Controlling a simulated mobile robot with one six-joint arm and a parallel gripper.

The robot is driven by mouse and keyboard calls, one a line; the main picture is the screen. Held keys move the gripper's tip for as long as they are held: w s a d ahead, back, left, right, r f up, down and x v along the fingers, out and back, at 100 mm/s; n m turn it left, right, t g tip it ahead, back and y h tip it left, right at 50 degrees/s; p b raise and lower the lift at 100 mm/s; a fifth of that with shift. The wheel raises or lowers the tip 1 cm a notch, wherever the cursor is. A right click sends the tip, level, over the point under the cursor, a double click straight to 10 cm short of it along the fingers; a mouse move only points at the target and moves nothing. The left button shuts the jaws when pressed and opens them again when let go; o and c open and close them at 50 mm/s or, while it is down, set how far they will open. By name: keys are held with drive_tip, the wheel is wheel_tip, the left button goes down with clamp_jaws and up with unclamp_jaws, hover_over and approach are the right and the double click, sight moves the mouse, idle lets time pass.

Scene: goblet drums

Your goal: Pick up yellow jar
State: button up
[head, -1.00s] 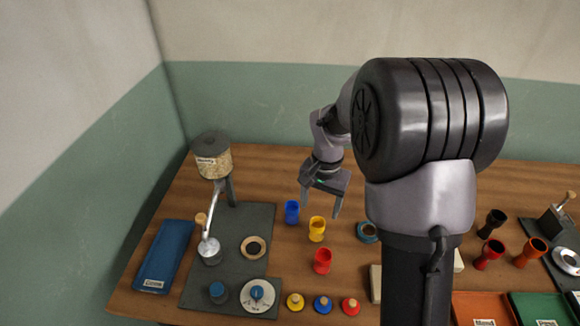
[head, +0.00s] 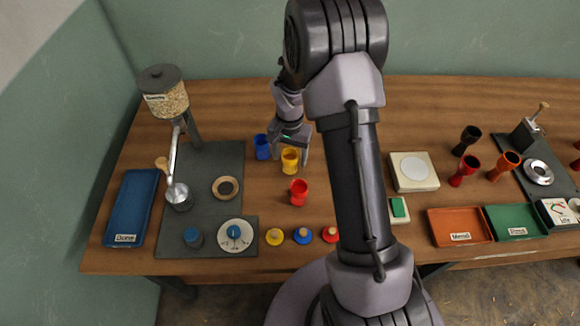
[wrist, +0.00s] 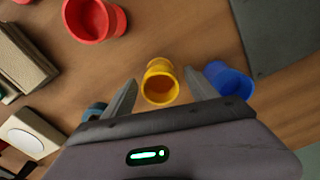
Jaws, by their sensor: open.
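The yellow jar (head: 290,160) stands upright on the wooden table, between the blue jar (head: 262,147) and the red jar (head: 299,191). My gripper (head: 288,153) is open at the yellow jar. In the wrist view the yellow jar (wrist: 160,82) shows between the two spread fingers of my gripper (wrist: 158,88), with a gap on each side. The blue jar (wrist: 230,80) is just beyond the right finger there, and the red jar (wrist: 95,18) is at the upper left. How far the fingers reach down beside the jar is hard to tell.
Yellow, blue and red lids (head: 302,235) lie along the front edge. A dark mat (head: 215,165) with a grain dispenser (head: 164,92) and a blue Done tray (head: 131,208) are at left. A cream scale (head: 413,171), dark and red goblets (head: 466,170) and labelled trays are at right.

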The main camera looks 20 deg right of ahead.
wheel_tip(320, 180, down, 3)
drive_tip(key=shift+f+b, duration=0.1)
drive_tip(key=shift+b, duration=0.25)
drive_tip(key=shift+r, duration=0.2)
drive_tip(key=shift+c, duration=0.5)
clamp_jaws()
